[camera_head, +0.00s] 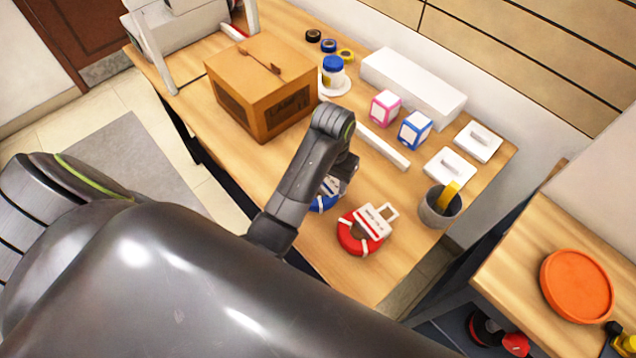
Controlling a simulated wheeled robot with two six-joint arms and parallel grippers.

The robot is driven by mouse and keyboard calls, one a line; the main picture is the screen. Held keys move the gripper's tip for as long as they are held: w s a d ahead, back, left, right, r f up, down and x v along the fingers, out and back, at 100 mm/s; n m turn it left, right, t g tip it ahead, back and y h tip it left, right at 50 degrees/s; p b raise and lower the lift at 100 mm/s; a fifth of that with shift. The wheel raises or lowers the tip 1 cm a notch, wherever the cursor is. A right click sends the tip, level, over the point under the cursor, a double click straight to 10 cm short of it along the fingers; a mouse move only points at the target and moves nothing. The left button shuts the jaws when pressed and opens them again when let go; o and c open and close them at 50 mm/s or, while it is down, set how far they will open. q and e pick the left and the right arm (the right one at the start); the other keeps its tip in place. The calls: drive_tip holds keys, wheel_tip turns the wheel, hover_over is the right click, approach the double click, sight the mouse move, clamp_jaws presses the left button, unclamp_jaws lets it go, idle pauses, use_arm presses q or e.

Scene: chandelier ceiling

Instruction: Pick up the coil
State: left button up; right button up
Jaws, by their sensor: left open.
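Two ring-shaped coils lie on the wooden table. The blue coil (325,200) is partly hidden behind my left gripper (344,180) and forearm. The red coil (358,240) has a white label and a white handle-like loop and lies in front and to the right of the blue one, in clear view. My left gripper is open and points down over the blue coil. I cannot tell whether its fingers touch the coil. My right gripper is not in view.
A cardboard box (262,90) stands left of the gripper. A long white box (413,85), a pink-and-white box (385,107), a blue-and-white box (414,130) and a grey cup (436,211) are behind and right. An orange disc (577,286) lies on another table.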

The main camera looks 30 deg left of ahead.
sight(331, 193)
use_arm(q)
drive_tip(key=shift+s+d+f+b, duration=0.1)
drive_tip(key=shift+d+f+b, duration=0.1)
drive_tip(key=shift+f+b, duration=0.7)
drive_tip(key=f, duration=0.3)
drive_tip(key=shift+s+d+b, duration=0.1)
drive_tip(key=shift+d+b, duration=0.1)
drive_tip(key=shift+b, duration=0.15)
drive_tip(key=shift+f, duration=0.3)
clamp_jaws()
